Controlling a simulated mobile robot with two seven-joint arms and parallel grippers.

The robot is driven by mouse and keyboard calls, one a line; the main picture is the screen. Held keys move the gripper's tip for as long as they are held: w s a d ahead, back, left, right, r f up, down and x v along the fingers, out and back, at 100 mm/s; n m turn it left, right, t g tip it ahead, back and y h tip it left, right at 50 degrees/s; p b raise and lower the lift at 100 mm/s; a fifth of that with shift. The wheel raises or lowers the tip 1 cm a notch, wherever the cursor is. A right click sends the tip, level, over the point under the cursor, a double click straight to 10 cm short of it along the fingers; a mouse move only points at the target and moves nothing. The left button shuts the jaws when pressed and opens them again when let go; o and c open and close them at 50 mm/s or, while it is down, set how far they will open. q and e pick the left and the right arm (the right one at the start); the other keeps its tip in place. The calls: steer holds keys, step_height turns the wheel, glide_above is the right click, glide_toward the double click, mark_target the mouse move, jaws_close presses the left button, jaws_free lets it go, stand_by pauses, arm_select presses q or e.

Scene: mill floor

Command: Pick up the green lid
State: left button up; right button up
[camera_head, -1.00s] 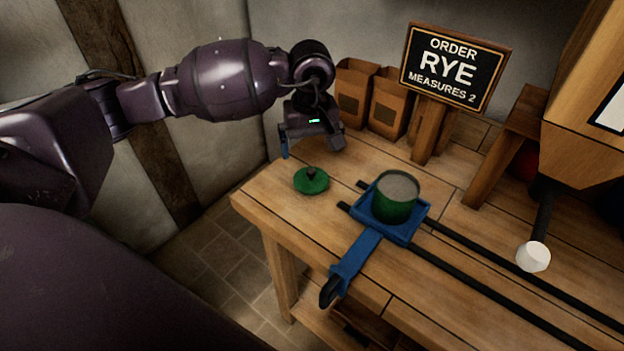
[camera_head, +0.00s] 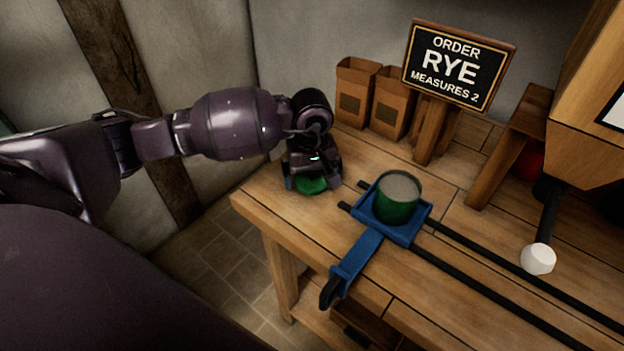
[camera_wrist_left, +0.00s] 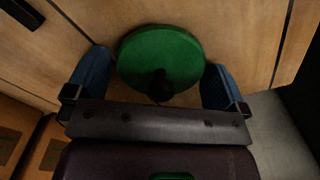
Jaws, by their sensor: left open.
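The green lid (camera_head: 311,186) lies flat on the wooden bench near its left end, partly hidden under my left gripper (camera_head: 314,184). In the left wrist view the lid (camera_wrist_left: 160,52) is a round green disc with a dark knob (camera_wrist_left: 160,84). My left gripper (camera_wrist_left: 158,85) is open, with one blue finger on each side of the lid and the knob between them. I cannot tell whether a finger touches the lid. My right gripper is not in view.
A green tin (camera_head: 397,198) with pale contents stands on a blue sliding carriage (camera_head: 357,258) on black rails (camera_head: 490,277). Two brown paper bags (camera_head: 356,92) and an order sign (camera_head: 459,64) stand behind. A wooden hopper (camera_head: 590,120) is at the right.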

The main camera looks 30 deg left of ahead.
arm_select(q)
steer(key=c, duration=0.8)
steer(key=shift+r, duration=0.1)
